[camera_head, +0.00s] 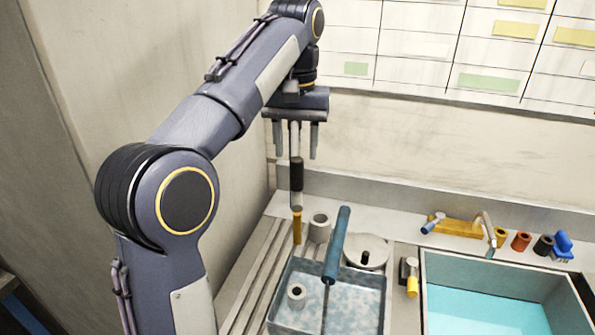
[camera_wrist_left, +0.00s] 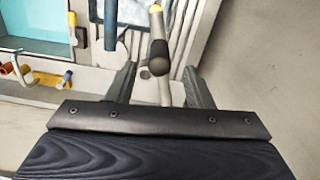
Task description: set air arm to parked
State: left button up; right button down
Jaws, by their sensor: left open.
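My left gripper (camera_head: 299,146) points down with its fingers apart. A slim grey upright rod (camera_head: 295,138) with a black sleeve (camera_head: 297,174) stands between or just behind the fingers. An orange post (camera_head: 297,226) lies below it in the picture. I cannot tell whether the fingers touch the rod. A blue handle (camera_head: 337,244) leans over the basin to the right. I cannot tell for certain which part is the air arm.
A grey basin (camera_head: 376,300) and a turquoise-floored sink (camera_head: 480,312) fill the bench front. Pale cylinders (camera_head: 319,228), a round disc (camera_head: 366,250), a yellow-tipped tap (camera_head: 411,277) and small coloured fittings (camera_head: 521,241) stand around them. A wall is close on the left.

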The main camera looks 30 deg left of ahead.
aim_at(296, 159)
pick_arm(q)
jog(key=shift+f, duration=3.15)
jog(key=shift+c, duration=0.4)
grip_shut()
